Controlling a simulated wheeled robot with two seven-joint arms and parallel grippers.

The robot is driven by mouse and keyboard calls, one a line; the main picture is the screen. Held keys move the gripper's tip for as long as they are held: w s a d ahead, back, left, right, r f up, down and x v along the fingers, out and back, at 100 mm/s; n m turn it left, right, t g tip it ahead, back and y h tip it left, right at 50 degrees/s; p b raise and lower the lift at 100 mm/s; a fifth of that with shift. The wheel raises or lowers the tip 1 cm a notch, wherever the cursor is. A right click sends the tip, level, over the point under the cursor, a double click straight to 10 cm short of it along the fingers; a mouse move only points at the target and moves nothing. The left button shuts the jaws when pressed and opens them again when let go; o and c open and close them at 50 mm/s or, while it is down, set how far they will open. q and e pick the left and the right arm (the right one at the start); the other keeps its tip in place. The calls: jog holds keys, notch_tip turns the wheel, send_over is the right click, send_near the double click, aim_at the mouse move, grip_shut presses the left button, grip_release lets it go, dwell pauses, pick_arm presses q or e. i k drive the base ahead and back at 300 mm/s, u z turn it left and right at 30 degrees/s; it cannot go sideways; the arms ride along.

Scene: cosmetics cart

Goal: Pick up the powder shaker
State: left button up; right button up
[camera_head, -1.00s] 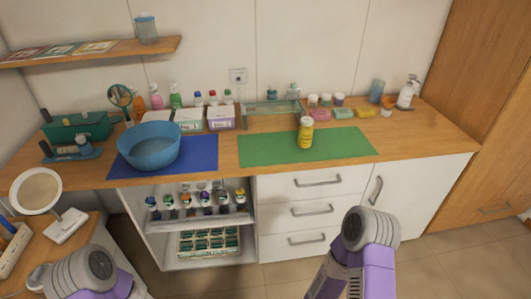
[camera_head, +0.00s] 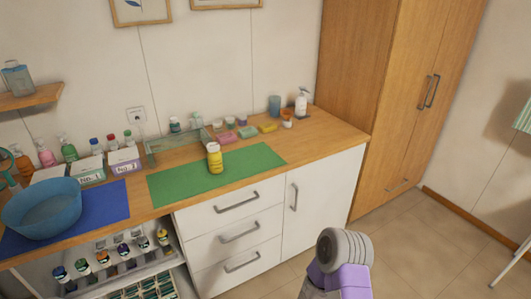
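A yellow shaker-like bottle with a pale lid (camera_head: 214,160) stands upright on the green mat (camera_head: 258,160) on the wooden counter; it looks like the powder shaker. Nothing is touching it. Part of my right arm shows at the bottom of the head view, in front of the cabinet and well apart from the bottle. Neither of my grippers is in the picture, so whether they are open or shut is hidden.
A blue bowl (camera_head: 41,210) sits on the blue mat (camera_head: 112,204) at left. A glass tray (camera_head: 175,147), soaps and a white pump bottle (camera_head: 301,103) line the back. Small bottles stand on the open shelf below. The green mat around the shaker is clear.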

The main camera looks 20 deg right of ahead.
aim_at(215, 160)
jog(key=z, duration=0.35)
jog(key=i, duration=1.25)
jog(key=u, duration=0.65)
